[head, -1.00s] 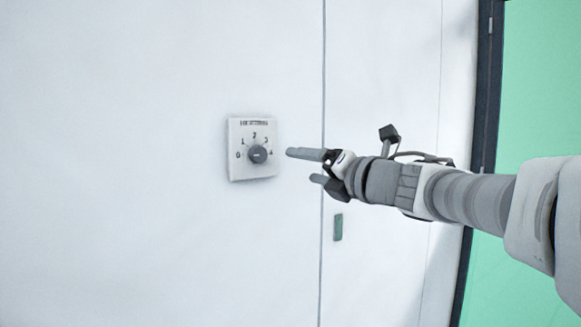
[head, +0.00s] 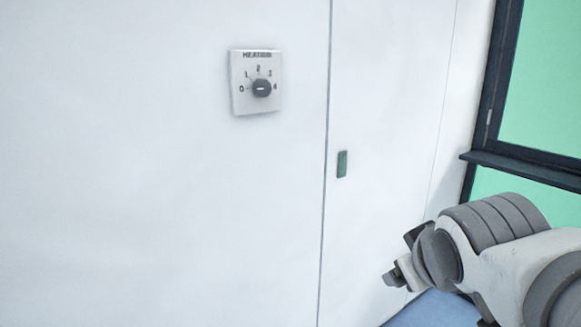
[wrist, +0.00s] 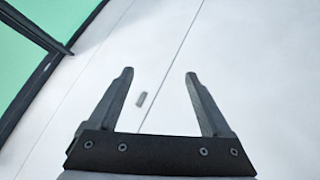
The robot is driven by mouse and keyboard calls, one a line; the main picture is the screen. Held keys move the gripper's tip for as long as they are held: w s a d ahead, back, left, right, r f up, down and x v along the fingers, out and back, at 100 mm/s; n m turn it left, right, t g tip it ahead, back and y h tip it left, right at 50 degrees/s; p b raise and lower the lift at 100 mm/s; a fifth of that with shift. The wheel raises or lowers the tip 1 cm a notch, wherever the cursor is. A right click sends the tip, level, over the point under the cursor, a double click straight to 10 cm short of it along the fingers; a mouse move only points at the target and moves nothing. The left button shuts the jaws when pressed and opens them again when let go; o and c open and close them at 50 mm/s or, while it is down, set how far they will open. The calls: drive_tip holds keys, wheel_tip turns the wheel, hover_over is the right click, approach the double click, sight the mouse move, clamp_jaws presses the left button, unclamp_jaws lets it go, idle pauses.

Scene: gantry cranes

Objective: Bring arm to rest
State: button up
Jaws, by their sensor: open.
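My arm (head: 490,245) is folded at the lower right in the head view, bent and well away from the wall. In the wrist view my gripper (wrist: 155,88) is open, with its two fingers apart and nothing between them but wall in the background. In the head view the fingers are mostly hidden behind my wrist.
A white wall (head: 150,200) with a vertical seam fills most of the head view. A small green plate (head: 342,164) is on it, also seen in the wrist view (wrist: 141,99). A dark-framed window (head: 487,115) is at the right. Blue floor (head: 430,308) shows below.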

drive_tip(key=s+a+f+m+g+y, duration=0.2)
drive_tip(key=s+a+f+m+g, duration=0.15)
drive_tip(key=s+f, duration=0.4)
wheel_tip(320, 180, up, 15)
drive_tip(key=s+p, duration=0.1)
drive_tip(key=p, duration=1.3)
drive_tip(key=shift+s+f, duration=0.15)
drive_tip(key=shift+a+f, duration=0.1)
drive_tip(key=c, duration=0.5)
drive_tip(key=shift+m, duration=0.25)
